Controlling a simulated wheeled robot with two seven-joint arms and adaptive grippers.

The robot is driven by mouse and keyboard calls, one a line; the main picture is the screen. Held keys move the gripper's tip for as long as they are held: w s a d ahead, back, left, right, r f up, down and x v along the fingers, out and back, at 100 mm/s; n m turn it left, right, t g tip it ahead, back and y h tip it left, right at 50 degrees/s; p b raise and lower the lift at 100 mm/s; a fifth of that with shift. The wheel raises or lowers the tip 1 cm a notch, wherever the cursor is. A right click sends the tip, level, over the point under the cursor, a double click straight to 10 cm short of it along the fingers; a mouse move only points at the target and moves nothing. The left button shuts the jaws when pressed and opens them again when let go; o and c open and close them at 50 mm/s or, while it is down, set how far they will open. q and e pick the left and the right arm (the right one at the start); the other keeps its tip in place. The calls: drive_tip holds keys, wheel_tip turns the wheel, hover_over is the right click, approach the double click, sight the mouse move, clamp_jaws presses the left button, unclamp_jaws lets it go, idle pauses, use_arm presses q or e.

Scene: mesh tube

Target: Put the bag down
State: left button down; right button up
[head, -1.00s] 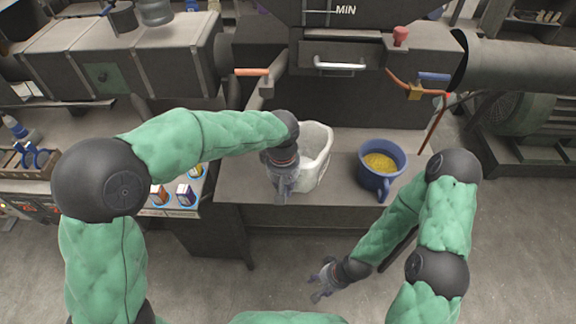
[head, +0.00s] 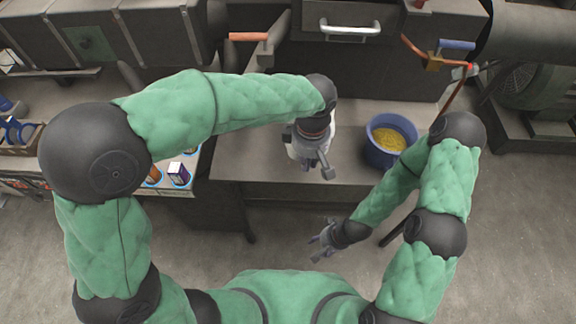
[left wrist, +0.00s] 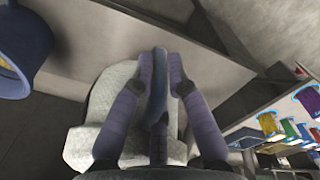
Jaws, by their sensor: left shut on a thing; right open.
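The white bag (head: 294,146) is mostly hidden behind my left gripper in the head view. It shows more fully in the left wrist view (left wrist: 112,112) as a pale textured shape under and beside the fingers. My left gripper (head: 323,166) is shut on the bag over the front part of the grey bench (head: 255,167); its fingers (left wrist: 158,70) are close together in the wrist view. I cannot tell whether the bag touches the bench. My right gripper (head: 322,244) is open and empty, low in front of the bench, above the floor.
A blue pot (head: 372,155) with yellow contents stands on the bench right of the bag. It also shows in the left wrist view (left wrist: 28,40). An orange-handled valve (head: 249,37) and a drawer handle (head: 350,28) are behind.

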sight(289, 161)
use_arm(q)
drive_tip(key=w+a+f, duration=0.1)
drive_tip(key=f, duration=0.1)
drive_tip(key=w+a+f+b, duration=0.1)
drive_tip(key=a+f, duration=0.1)
drive_tip(key=w+a+f+b, duration=0.1)
drive_tip(key=a+f, duration=0.1)
drive_tip(key=shift+w, duration=0.2)
drive_tip(key=shift+w+a+f+b, duration=0.1)
drive_tip(key=shift+f+b, duration=0.65)
drive_tip(key=shift+f, duration=1.05)
drive_tip(key=shift+f, duration=0.15)
drive_tip(key=c, duration=1.2)
unclamp_jaws()
wheel_tip(289, 161, up, 12)
drive_tip(key=p, duration=0.4)
drive_tip(key=shift+r, duration=0.2)
